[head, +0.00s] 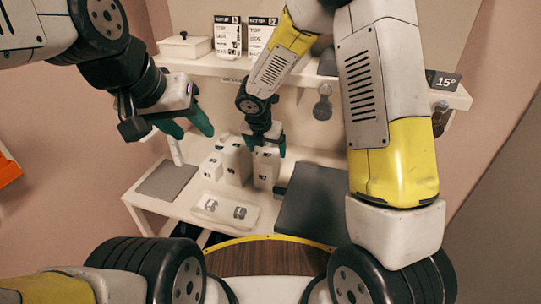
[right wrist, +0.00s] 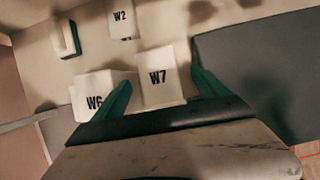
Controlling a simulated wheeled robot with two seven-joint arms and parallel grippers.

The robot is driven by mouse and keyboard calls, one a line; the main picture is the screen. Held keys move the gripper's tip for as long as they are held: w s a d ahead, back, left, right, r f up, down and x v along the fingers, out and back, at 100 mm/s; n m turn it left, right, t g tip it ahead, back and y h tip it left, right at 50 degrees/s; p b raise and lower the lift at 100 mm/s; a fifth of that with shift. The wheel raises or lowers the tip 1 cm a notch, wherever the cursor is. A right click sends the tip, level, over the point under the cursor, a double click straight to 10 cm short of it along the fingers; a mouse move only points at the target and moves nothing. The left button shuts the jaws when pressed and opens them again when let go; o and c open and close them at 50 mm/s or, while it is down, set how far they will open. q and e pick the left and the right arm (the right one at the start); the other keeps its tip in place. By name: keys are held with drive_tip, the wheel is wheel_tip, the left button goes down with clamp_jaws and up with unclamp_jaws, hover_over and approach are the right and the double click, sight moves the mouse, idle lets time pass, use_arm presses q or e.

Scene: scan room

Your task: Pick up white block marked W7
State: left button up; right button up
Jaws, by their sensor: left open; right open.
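The white block marked W7 (right wrist: 158,78) stands on the white table, between the green fingers of my right gripper (right wrist: 160,92) in the right wrist view. In the head view, block W7 (head: 266,170) stands upright under my right gripper (head: 264,145). The right gripper is open, with one finger on each side of the block; I cannot tell whether they touch it. White block W6 (right wrist: 95,92) is close on the left, by the left finger, and shows in the head view (head: 236,163). My left gripper (head: 188,128) is open and empty, above the table's left side.
A smaller white block W2 (right wrist: 123,20) stands behind W7. A dark grey panel (head: 313,203) lies right of the blocks, and a grey pad (head: 167,181) lies left. A white tray (head: 225,211) is in front. A shelf (head: 205,66) with cards hangs above.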

drive_tip(key=shift+s+a+x, duration=0.1)
drive_tip(key=shift+x, duration=1.8)
drive_tip(key=shift+s+a+x, duration=0.1)
drive_tip(key=shift+x, duration=1.8)
drive_tip(key=shift+f, duration=0.35)
drive_tip(key=shift+c, duration=0.4)
clamp_jaws()
